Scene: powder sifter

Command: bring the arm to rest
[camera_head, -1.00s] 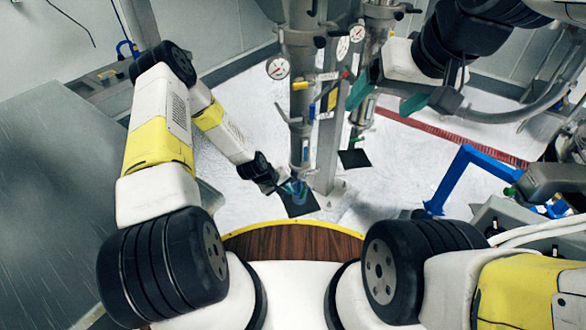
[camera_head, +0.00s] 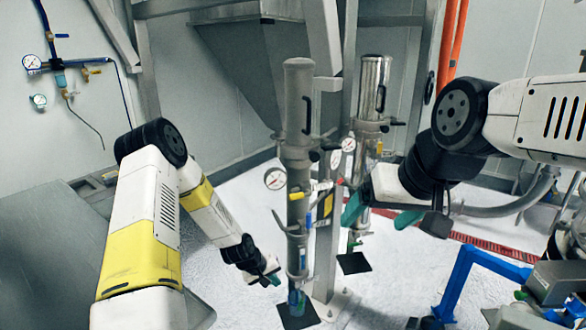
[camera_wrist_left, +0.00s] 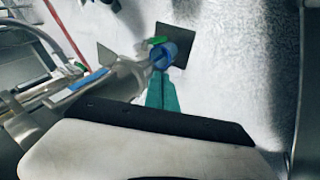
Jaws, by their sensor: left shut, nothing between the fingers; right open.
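My left gripper (camera_head: 270,279) is low in the head view, just left of the foot of the nearer grey sifter column (camera_head: 299,120). In the left wrist view its green fingers (camera_wrist_left: 162,92) are together with nothing between them, their tips close to a blue fitting (camera_wrist_left: 166,56) at the column's lower end. I cannot tell whether they touch it. My right gripper (camera_head: 378,214) is raised at the right of the columns, its green fingers spread apart and empty. A second, shinier column (camera_head: 371,90) stands behind.
Pressure gauges (camera_head: 275,179) stick out from the columns. A blue frame (camera_head: 466,275) and equipment (camera_head: 553,284) stand at the lower right. A grey metal surface (camera_head: 40,260) lies at the left. A hopper (camera_head: 270,60) hangs behind. White floor is bare between them.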

